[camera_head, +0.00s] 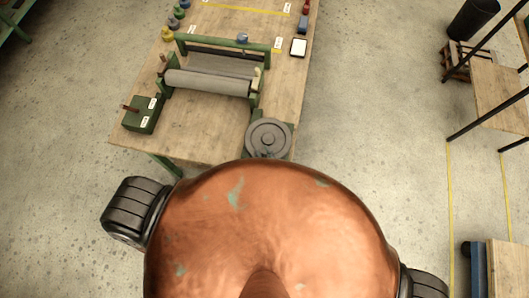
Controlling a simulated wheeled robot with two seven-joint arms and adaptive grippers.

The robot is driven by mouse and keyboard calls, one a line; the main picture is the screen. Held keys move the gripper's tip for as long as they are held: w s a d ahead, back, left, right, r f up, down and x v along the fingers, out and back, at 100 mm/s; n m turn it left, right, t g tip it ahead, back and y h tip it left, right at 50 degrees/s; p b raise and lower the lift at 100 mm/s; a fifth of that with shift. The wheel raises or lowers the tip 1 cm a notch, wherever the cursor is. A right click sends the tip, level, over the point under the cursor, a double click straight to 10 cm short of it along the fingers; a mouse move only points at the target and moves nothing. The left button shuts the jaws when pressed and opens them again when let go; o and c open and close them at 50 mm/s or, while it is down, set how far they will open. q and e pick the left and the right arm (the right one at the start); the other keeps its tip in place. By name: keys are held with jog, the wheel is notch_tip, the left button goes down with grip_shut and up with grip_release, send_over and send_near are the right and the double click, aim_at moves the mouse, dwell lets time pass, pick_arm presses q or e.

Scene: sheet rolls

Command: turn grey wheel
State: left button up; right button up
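The grey wheel (268,138) is a round, ridged disc at the near right corner of the wooden workbench (190,135). It sits beside the green-framed sheet roller machine, whose grey rollers (208,82) lie across the bench. My copper-coloured body covers the lower middle of the view and reaches close to the wheel's near edge. Small dark parts at the wheel's lower edge may belong to my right gripper (259,153), but its fingers cannot be made out. My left gripper does not show.
A green box (141,114) with a brown handle stands at the bench's near left. A white-faced tablet-like item (299,47) lies at the right edge. Small coloured items line the far left. A dark bin (473,19) and a rack stand at right. Open floor lies right of the bench.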

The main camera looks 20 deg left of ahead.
jog(key=shift+o, duration=1)
jog(key=shift+w+d, duration=0.1)
jog(key=shift+d, duration=0.1)
jog(key=v, duration=1.2)
jog(key=shift+r, duration=0.1)
